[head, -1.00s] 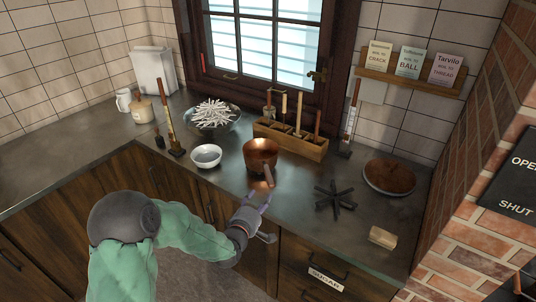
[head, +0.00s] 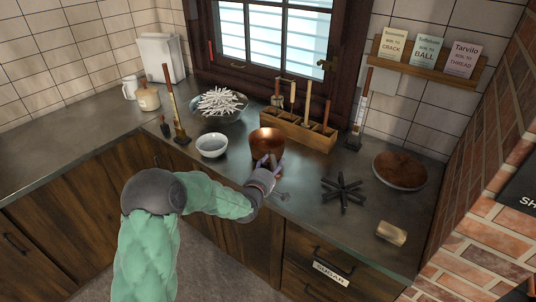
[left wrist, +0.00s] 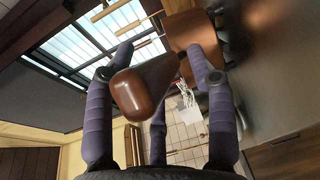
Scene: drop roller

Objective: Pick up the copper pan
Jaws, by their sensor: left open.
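The copper pan (head: 267,141) stands on the dark counter below the window, its handle pointing toward the front edge. My left gripper (head: 268,165) is at the handle, just in front of the pan. In the left wrist view the brown handle (left wrist: 133,95) lies between the open purple fingers of my left gripper (left wrist: 158,85), with the copper body of the pan (left wrist: 190,35) beyond. I cannot tell whether any finger touches the handle. My right gripper is not in view.
A white bowl (head: 212,145) stands left of the pan, and a wooden rack (head: 300,130) stands behind it. A black trivet (head: 343,189), a round brown-topped dish (head: 399,169) and a pale block (head: 391,233) lie to the right. The counter between pan and trivet is mostly clear.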

